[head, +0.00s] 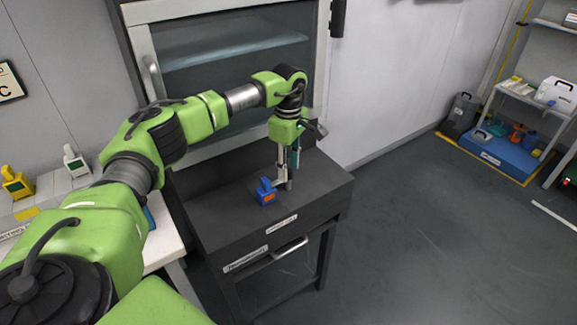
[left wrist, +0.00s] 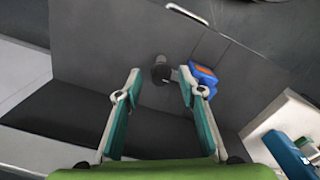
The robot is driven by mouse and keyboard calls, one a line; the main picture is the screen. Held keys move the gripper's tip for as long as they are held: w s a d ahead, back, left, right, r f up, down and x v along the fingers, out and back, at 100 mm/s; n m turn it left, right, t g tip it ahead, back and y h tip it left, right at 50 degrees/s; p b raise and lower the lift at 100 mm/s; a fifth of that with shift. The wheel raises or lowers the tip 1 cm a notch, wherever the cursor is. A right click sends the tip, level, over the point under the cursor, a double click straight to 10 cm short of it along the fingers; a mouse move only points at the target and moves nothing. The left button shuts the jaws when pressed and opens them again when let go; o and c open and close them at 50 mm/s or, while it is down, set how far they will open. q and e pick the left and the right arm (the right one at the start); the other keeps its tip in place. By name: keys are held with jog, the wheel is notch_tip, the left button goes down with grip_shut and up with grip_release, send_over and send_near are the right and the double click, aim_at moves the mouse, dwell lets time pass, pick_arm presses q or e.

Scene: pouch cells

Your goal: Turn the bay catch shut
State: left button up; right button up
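The dark cabinet top (head: 310,185) carries a short round grey post (left wrist: 158,72) with a small arm at its side, which looks like the bay catch. A blue block with an orange patch (head: 267,194) sits right beside it; it also shows in the left wrist view (left wrist: 204,76), partly behind a finger. My left gripper (head: 287,176) points down over the post. In the left wrist view its fingers (left wrist: 160,76) are apart, with the post seen between their tips; I cannot tell whether they touch it. My right gripper is not in view.
A glass-fronted cabinet (head: 230,50) rises behind the dark top. A handle (head: 290,249) is on the front below. A white bench (head: 165,235) with yellow and white devices stands left. The floor (head: 430,240) to the right is clear, with a shelf cart (head: 530,105) beyond.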

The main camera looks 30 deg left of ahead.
aim_at(289, 170)
pick_arm(q)
notch_tip(289, 170, up, 12)
dwell(0.6)
jog(key=shift+f, duration=0.1)
dwell(0.4)
